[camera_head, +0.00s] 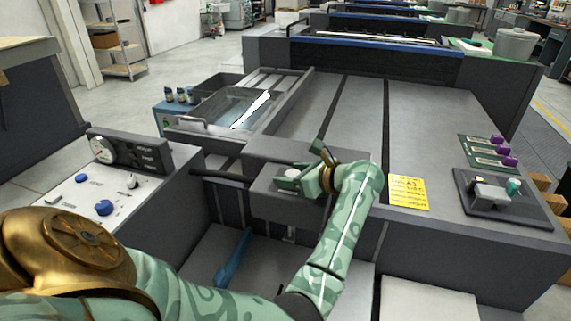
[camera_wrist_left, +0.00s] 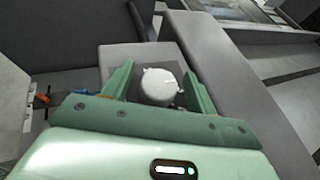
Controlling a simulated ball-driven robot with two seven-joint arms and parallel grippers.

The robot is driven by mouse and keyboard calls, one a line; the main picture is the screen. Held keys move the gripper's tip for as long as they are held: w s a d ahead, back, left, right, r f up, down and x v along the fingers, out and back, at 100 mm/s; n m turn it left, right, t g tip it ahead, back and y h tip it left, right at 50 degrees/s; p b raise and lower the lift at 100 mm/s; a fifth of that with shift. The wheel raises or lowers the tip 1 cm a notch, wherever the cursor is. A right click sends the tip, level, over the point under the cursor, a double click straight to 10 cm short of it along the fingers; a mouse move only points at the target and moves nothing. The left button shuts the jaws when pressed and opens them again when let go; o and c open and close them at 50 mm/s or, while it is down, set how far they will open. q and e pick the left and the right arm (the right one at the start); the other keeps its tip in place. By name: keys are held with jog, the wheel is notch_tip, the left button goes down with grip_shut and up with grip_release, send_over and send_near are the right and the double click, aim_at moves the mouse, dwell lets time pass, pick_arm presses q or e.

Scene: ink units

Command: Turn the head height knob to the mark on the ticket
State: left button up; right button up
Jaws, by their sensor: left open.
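The head height knob is a white round knob (camera_head: 292,174) on a grey block at the front of the machine, partly hidden by my gripper in the head view. In the left wrist view the knob (camera_wrist_left: 160,87) sits between the two green fingers, with a gap visible on each side. My left gripper (camera_head: 302,167) is open around the knob; the wrist view also shows its spread fingers (camera_wrist_left: 158,85). The ticket is a yellow note (camera_head: 408,191) lying on the machine's front edge, right of my wrist. Its writing is too small to read surely. My right gripper is out of view.
A control panel (camera_head: 70,200) with a gauge (camera_head: 103,149) and blue knobs (camera_head: 104,208) stands at the left. A tray with purple-capped items (camera_head: 488,150) and a dark pad (camera_head: 500,205) lie at the right.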

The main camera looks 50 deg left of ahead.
pick_arm(q)
jog(key=shift+d+r, duration=0.1)
jog(key=shift+d, duration=0.05)
jog(key=c, duration=1)
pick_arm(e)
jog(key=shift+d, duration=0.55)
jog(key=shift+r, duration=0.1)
